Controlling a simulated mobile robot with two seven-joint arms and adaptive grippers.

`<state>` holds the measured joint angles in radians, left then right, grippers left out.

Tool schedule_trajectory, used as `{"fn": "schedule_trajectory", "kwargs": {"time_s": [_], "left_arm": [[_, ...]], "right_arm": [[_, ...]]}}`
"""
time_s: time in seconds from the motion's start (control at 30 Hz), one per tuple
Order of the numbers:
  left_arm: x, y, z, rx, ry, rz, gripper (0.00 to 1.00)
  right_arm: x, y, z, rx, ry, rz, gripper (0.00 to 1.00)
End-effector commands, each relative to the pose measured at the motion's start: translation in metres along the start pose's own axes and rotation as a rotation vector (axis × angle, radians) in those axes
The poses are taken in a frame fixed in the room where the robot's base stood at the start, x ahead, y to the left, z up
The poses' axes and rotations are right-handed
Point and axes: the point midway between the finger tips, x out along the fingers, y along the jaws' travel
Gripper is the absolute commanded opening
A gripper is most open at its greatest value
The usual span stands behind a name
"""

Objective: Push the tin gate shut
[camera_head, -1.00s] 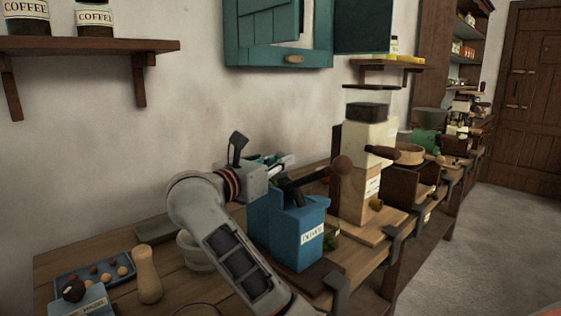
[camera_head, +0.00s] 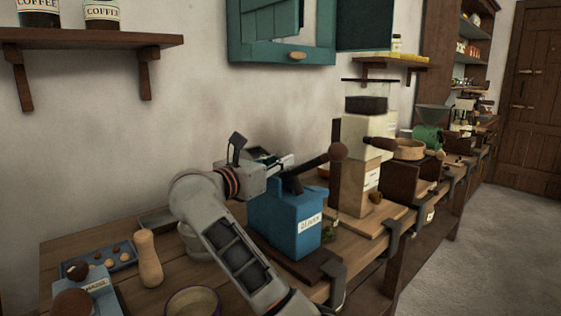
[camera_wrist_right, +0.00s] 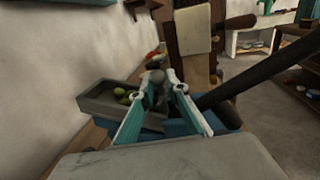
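My right gripper (camera_head: 285,163) is at the top of this box, behind the lever. In the right wrist view its two teal fingers (camera_wrist_right: 160,82) stand apart with a gap between the tips, and I see nothing clearly held. A grey tray (camera_wrist_right: 97,103) with green olives lies just beyond and left of the fingers. The dark lever (camera_wrist_right: 260,75) passes on the right. My left gripper is out of view.
A wooden pestle-like piece (camera_head: 147,258), a blue tray with round items (camera_head: 124,263) and a bowl (camera_head: 192,303) stand at the left. A cream grinder (camera_head: 368,150) stands right of the blue box. Teal shutters (camera_head: 233,45) hang above. Floor at the right is clear.

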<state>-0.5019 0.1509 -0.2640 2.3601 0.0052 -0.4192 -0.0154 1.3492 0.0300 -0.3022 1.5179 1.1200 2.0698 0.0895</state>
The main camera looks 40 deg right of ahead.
Motion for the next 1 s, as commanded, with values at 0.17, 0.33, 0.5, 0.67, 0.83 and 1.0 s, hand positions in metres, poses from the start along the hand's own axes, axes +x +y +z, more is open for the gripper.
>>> {"fn": "schedule_trajectory", "kwargs": {"time_s": [0.17,0.33,0.5,0.67,0.83,1.0], "left_arm": [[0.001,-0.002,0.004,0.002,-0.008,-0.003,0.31],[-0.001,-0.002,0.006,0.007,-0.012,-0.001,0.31],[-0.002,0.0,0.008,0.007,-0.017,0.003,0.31],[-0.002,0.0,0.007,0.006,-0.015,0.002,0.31],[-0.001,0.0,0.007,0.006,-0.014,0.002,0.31],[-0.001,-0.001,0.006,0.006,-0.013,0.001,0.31]], "right_arm": [[0.0,0.001,-0.006,-0.007,0.005,0.001,0.31],[0.0,0.001,-0.005,-0.006,0.004,0.001,0.31],[-0.009,0.002,-0.005,-0.006,0.005,0.004,0.31],[-0.035,0.002,-0.005,-0.004,0.008,0.006,0.31],[-0.071,0.002,-0.005,-0.005,0.008,0.006,0.31],[-0.1,0.001,-0.004,-0.005,0.006,0.004,0.31]]}}
